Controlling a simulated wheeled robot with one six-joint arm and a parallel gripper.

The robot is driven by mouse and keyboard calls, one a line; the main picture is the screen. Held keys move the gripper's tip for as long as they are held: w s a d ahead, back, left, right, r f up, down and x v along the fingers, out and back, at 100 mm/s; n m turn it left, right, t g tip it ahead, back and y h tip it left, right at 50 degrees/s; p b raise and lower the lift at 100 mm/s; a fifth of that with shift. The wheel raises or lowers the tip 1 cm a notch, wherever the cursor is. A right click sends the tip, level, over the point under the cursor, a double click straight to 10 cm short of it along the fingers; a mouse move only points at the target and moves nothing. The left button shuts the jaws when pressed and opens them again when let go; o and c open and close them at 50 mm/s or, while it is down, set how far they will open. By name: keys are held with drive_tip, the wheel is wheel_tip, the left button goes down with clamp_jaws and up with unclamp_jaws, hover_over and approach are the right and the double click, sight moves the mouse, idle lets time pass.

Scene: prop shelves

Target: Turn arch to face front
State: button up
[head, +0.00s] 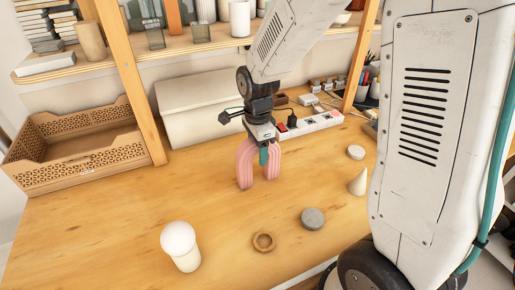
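The pink arch (244,167) stands upright on the wooden table, with its two legs down and its opening partly visible. My gripper (263,156) is directly above and at the top of the arch, pointing down.
A power strip (310,125) and white box (198,108) lie behind. The table's left front is clear.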

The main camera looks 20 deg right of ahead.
wheel_tip(320, 180, up, 7)
drive_tip(key=shift+r, duration=0.15)
drive_tip(key=shift+s+r, duration=0.1)
drive_tip(key=shift+r, duration=0.3)
drive_tip(key=s+d+r+n, duration=0.1)
drive_tip(key=s+r+n, duration=0.2)
drive_tip(key=s+n, duration=0.3)
drive_tip(key=s+d+r+n, duration=0.1)
drive_tip(key=s+r+n, duration=0.2)
drive_tip(key=s+n, duration=0.3)
drive_tip(key=s+d+r+n+t, duration=0.1)
drive_tip(key=s+r+n, duration=0.2)
drive_tip(key=s, duration=0.9)
drive_tip(key=n, duration=0.3)
drive_tip(key=shift+r, duration=0.35)
